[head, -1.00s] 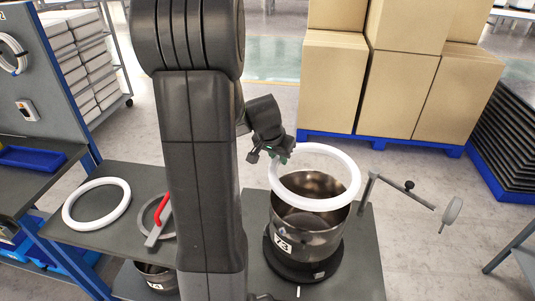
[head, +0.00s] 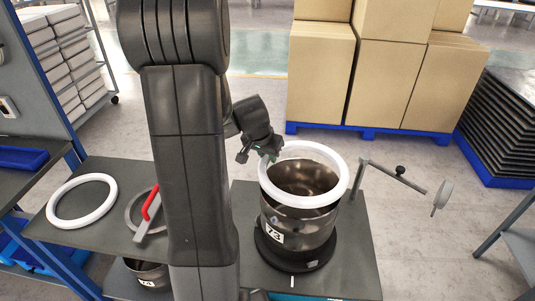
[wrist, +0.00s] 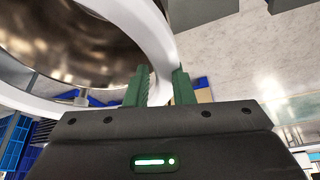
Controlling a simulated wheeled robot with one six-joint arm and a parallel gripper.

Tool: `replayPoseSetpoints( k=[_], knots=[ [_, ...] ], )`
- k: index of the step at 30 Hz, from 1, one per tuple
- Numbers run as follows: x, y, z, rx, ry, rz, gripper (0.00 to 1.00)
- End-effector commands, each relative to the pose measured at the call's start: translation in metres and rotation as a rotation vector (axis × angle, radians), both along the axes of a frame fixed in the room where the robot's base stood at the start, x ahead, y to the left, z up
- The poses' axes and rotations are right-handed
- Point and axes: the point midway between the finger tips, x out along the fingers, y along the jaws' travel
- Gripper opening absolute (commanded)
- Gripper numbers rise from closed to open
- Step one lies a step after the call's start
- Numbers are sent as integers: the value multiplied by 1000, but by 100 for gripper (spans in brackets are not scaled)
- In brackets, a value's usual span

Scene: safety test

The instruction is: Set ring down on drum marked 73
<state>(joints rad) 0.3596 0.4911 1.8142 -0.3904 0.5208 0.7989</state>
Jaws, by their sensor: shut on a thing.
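A white ring (head: 300,201) is held level at the mouth of the steel drum marked 73 (head: 308,225). It covers the drum's rim; whether it touches all round I cannot tell. My gripper (head: 271,157) is shut on the ring's far left side in the head view. In the wrist view the green fingers (wrist: 160,88) pinch the white ring (wrist: 143,22), with the drum's shiny inside (wrist: 70,45) beyond it. The drum stands on a round black base (head: 290,258), its label facing me.
Another white ring (head: 82,222) lies on the left bench, beside a grey ring with a red-handled tool (head: 151,204). A second drum (head: 147,274) stands low beneath. A metal arm with a disc (head: 440,195) stands right of the drum. Boxes (head: 390,85) fill the back.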

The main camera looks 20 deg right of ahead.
Motion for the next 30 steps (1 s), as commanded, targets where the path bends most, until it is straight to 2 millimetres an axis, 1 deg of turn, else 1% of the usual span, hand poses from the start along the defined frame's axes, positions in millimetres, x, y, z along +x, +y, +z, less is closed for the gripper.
replayPoseSetpoints(
  k=[1,9,24,30],
  knots=[
    [0,0,-4,0,0,1,0],
    [0,0,-17,-1,0,1,0],
    [0,0,-37,-1,-2,1,0],
    [0,0,-42,-1,-2,1,0]
  ],
)
